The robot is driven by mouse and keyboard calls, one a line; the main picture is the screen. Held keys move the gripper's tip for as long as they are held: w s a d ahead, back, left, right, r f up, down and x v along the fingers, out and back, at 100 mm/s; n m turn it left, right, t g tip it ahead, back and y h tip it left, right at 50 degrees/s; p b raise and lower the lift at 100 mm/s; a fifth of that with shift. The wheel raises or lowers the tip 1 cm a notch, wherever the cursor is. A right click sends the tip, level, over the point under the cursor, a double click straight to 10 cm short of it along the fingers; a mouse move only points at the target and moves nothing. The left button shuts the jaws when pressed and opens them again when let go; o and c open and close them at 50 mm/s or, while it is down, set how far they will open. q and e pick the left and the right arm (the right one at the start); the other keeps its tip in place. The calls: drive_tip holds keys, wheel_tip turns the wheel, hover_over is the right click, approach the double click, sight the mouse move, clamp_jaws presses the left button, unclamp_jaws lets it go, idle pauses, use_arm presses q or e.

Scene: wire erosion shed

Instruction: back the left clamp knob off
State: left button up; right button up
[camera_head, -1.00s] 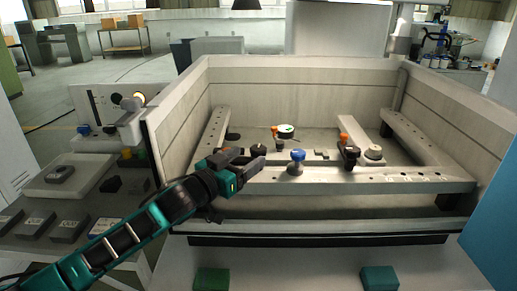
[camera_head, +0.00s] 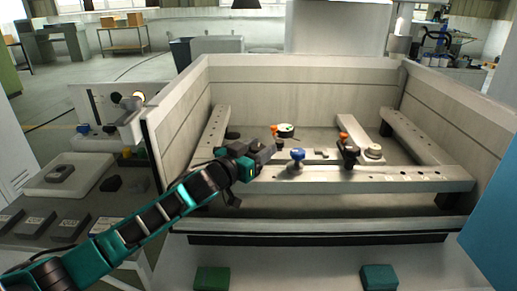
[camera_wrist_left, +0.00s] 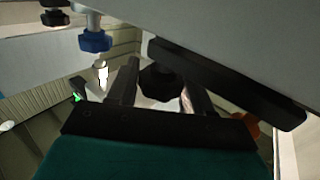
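My left gripper (camera_head: 262,148) reaches over the front rail of the tank in the head view, at the left clamp. The left clamp knob is hidden behind the gripper there. In the wrist view a dark knob (camera_wrist_left: 160,82) sits between the two fingers of my left gripper (camera_wrist_left: 160,73), one finger on each side. The fingers stand apart and look open around it; contact cannot be made out. A black clamp bar (camera_wrist_left: 225,80) runs beside the knob. My right gripper is not in view.
A blue knob (camera_head: 297,154) stands on the rail just right of my gripper. Another black clamp (camera_head: 349,152) with an orange part is farther right. A white-and-green disc (camera_head: 286,130) lies behind. Tank walls (camera_head: 305,85) rise around the back and sides.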

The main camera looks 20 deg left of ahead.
use_arm(q)
drive_tip(key=c, duration=0.6)
drive_tip(key=shift+c, duration=0.2)
drive_tip(key=shift+n+y, duration=0.3)
drive_tip(key=shift+y, duration=0.1)
drive_tip(key=n+t+y+b, duration=0.1)
drive_tip(key=n+y+b, duration=0.2)
drive_tip(key=y, duration=0.1)
drive_tip(key=shift+y, duration=0.3)
drive_tip(key=n+y+b, duration=0.3)
drive_tip(key=y+b, duration=0.1)
drive_tip(key=y, duration=0.1)
drive_tip(key=shift+b, duration=0.4)
drive_tip(key=shift+n+b, duration=0.3)
drive_tip(key=shift+b, duration=0.05)
drive_tip(key=shift+y, duration=0.5)
drive_tip(key=shift+r+n+b, duration=0.1)
drive_tip(key=shift+n+b, duration=0.2)
drive_tip(key=shift+b, duration=0.15)
drive_tip(key=shift+a+r+g+y, duration=0.1)
drive_tip(key=shift+r+g+y, duration=0.15)
drive_tip(key=shift+y, duration=0.25)
